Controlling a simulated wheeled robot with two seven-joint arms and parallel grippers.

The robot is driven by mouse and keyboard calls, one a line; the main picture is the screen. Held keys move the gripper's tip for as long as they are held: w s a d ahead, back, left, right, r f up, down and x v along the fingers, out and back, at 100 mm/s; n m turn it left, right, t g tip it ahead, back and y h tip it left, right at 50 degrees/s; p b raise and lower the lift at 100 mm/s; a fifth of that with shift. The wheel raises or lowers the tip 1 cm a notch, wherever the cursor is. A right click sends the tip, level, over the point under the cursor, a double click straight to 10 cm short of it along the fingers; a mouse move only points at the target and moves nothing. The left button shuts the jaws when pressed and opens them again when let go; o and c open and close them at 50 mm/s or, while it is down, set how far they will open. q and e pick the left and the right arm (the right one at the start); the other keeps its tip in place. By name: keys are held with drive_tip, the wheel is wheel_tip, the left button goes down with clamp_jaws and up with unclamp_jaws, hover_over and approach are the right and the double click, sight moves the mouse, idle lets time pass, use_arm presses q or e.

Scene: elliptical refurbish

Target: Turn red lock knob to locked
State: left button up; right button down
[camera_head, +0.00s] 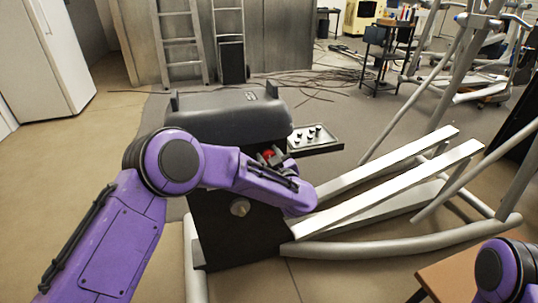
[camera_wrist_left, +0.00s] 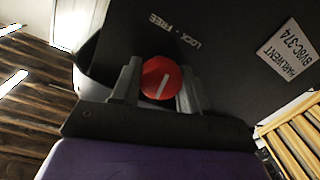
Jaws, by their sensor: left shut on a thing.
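The red lock knob (camera_wrist_left: 160,78) sits on the dark face of the machine housing, below printed LOCK and FREE labels (camera_wrist_left: 175,31) that read upside down in the left wrist view. Its white mark runs nearly upright in that view, leaning slightly right at the top. My left gripper (camera_wrist_left: 160,85) is shut on the knob, one finger at each side. In the head view the red knob (camera_head: 268,154) shows small between the fingers of my left gripper (camera_head: 270,157). My right gripper is out of view; only part of my right arm shows at the lower right.
The dark machine (camera_head: 225,115) has a small tray with knobs (camera_head: 315,138) at its right and pale rails (camera_head: 400,180) beyond. A white label plate (camera_wrist_left: 290,50) is on the housing. A wooden surface (camera_head: 455,280) is at the lower right. A ladder (camera_head: 180,45) stands behind.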

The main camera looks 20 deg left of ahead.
use_arm(q)
drive_tip(key=n+p, duration=0.1)
drive_tip(key=n, duration=0.5)
drive_tip(key=shift+n+h, duration=0.3)
drive_tip(key=shift+n, duration=0.1)
drive_tip(key=n, duration=0.3)
drive_tip(key=shift+s+f+n, duration=0.1)
drive_tip(key=shift+f+n, duration=0.05)
drive_tip(key=shift+n, duration=0.15)
drive_tip(key=n+b, duration=0.1)
drive_tip(key=n, duration=0.3)
drive_tip(key=shift+h, duration=0.4)
drive_tip(key=shift+n, duration=0.4)
drive_tip(key=o, duration=1)
drive_tip(key=shift+o, duration=0.2)
